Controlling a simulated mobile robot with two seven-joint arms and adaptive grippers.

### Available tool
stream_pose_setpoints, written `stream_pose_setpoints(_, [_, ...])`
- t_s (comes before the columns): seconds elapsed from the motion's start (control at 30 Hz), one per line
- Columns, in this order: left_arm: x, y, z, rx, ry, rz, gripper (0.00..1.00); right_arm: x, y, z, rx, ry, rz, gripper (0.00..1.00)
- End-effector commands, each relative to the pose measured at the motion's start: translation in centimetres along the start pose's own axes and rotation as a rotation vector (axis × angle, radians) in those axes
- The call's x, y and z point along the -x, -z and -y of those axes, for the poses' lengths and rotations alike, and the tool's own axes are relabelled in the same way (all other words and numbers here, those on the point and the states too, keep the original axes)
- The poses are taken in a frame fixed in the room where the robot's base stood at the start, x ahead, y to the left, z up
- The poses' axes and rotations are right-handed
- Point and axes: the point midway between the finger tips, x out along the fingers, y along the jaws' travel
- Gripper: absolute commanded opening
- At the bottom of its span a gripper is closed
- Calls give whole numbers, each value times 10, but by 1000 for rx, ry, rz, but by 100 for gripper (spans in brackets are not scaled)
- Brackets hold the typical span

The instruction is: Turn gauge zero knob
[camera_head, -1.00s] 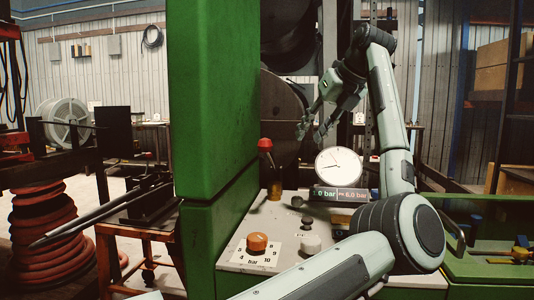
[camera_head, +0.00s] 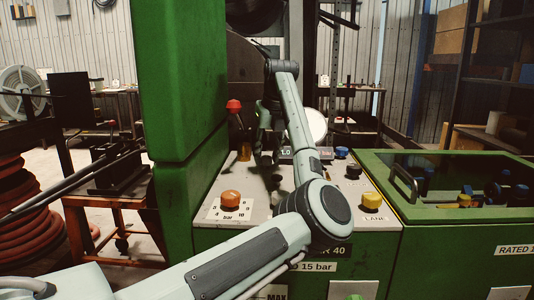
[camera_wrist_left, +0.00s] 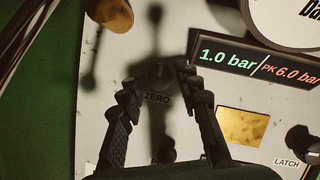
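A dark round zero knob (camera_wrist_left: 160,73) stands on the pale panel above its "ZERO" label in the left wrist view. It lies between the fingertips of my left gripper (camera_wrist_left: 156,78), whose black fingers are apart; I cannot tell if they touch the knob. In the head view my left gripper (camera_head: 263,140) points down over the panel, and my arm hides the knob. The white gauge (camera_head: 315,124) is partly behind my forearm; its edge also shows in the left wrist view (camera_wrist_left: 292,18). The display (camera_wrist_left: 257,62) reads 1.0 bar / PK 6.0 bar. My right gripper is out of view.
A red-topped lever (camera_head: 234,106) stands left of my gripper, beside the green column (camera_head: 180,80). An orange knob (camera_head: 231,198) sits at the panel's front left. Black, blue and yellow (camera_head: 375,201) knobs are at right. A green cabinet (camera_head: 450,225) stands further right.

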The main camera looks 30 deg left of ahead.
Motion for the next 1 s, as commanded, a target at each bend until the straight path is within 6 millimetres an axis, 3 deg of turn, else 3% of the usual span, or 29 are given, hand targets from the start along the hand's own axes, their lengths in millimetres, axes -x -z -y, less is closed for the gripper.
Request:
stream_pose_setpoints(0.17, [0, 0, 0, 0, -1, 0, 34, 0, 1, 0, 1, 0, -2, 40])
stream_pose_setpoints(0.43, [0, 0, 0, 0, -1, 0, 0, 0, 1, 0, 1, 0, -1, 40])
stream_pose_setpoints(0.77, [0, 0, 0, 35, -16, 1, 0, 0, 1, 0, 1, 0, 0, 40])
stream_pose_setpoints(1.0, [1, 0, 2, 161, -69, -1, 0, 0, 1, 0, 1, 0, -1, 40])
